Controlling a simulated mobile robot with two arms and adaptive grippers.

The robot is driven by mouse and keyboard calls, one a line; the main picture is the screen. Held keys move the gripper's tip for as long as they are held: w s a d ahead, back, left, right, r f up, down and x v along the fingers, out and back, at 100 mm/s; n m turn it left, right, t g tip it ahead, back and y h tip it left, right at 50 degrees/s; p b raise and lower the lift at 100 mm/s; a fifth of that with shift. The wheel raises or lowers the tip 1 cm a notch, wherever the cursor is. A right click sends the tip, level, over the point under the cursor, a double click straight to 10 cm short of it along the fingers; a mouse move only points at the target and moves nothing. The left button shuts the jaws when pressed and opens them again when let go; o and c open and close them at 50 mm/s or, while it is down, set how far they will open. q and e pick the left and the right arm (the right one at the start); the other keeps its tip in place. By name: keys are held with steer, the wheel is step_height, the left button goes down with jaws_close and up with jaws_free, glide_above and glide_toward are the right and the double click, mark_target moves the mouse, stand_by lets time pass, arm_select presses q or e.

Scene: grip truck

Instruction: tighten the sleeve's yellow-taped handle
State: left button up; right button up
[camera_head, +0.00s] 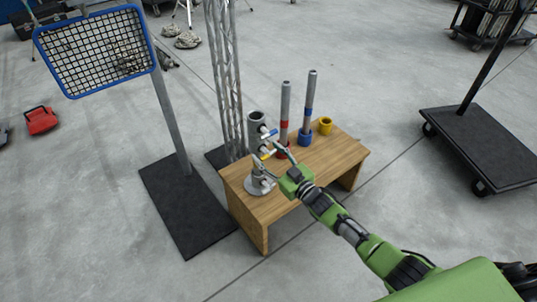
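The grey sleeve (256,127) stands upright on the left part of the small wooden table, above a round grey base (259,186). Small handles stick out from its right side, and a yellow bit (265,152) shows low among them, probably the yellow-taped handle. My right gripper (279,149) reaches in from the lower right, its green body over the table and its fingers close to the yellow bit. The fingers are too small and overlapped to tell whether they touch it or are shut. My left gripper is out of view.
On the wooden table (325,166) stand a red-banded post (284,112), a blue-banded post (309,100) and a yellow ring (325,126). A metal truss (227,85) rises behind the table. A blue-framed mesh panel (97,50) stands left and a dark cart (485,145) right.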

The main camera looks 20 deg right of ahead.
stand_by(0.3)
steer(key=v, duration=1.2)
steer(key=shift+a, duration=0.1)
